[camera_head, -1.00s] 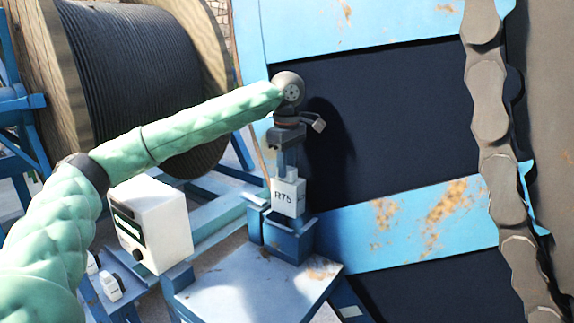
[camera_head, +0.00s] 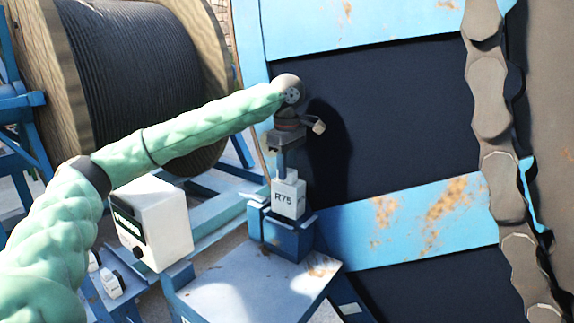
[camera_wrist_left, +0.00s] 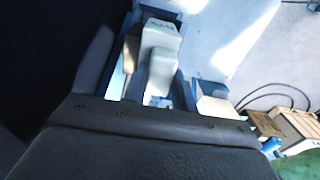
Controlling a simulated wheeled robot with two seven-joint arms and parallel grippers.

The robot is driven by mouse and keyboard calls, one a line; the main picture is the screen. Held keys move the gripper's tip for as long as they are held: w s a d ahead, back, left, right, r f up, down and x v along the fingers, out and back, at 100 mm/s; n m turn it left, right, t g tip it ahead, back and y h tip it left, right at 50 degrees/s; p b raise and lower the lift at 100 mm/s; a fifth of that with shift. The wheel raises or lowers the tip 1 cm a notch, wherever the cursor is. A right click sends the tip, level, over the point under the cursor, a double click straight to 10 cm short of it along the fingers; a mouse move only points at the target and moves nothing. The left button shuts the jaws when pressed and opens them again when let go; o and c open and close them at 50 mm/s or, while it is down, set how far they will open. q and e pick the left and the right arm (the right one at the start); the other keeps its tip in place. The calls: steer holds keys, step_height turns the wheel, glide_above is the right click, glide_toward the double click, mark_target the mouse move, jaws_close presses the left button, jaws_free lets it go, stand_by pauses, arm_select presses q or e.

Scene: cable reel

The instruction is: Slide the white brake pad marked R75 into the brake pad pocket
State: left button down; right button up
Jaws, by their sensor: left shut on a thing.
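The white brake pad (camera_head: 288,197) marked R75 stands upright just above the blue pocket (camera_head: 280,236). Its lower end meets the pocket's top; how far it is inside I cannot tell. My left gripper (camera_head: 290,170) points down and is shut on the pad's upper part. In the left wrist view the white pad (camera_wrist_left: 161,68) shows between the fingers, with blue pocket parts close around it. My right gripper is not in view.
A blue table (camera_head: 255,290) lies in front of the pocket. A white box (camera_head: 152,222) stands to its left. A large cable reel (camera_head: 140,80) is behind. A blue-and-dark panel (camera_head: 400,215) and a heavy chain (camera_head: 492,110) are at right.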

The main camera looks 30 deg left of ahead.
mark_target(287, 187)
arm_select(q)
steer(key=shift+f, duration=0.85)
steer(key=shift+f, duration=0.35)
stand_by(0.6)
steer(key=shift+f, duration=1.8)
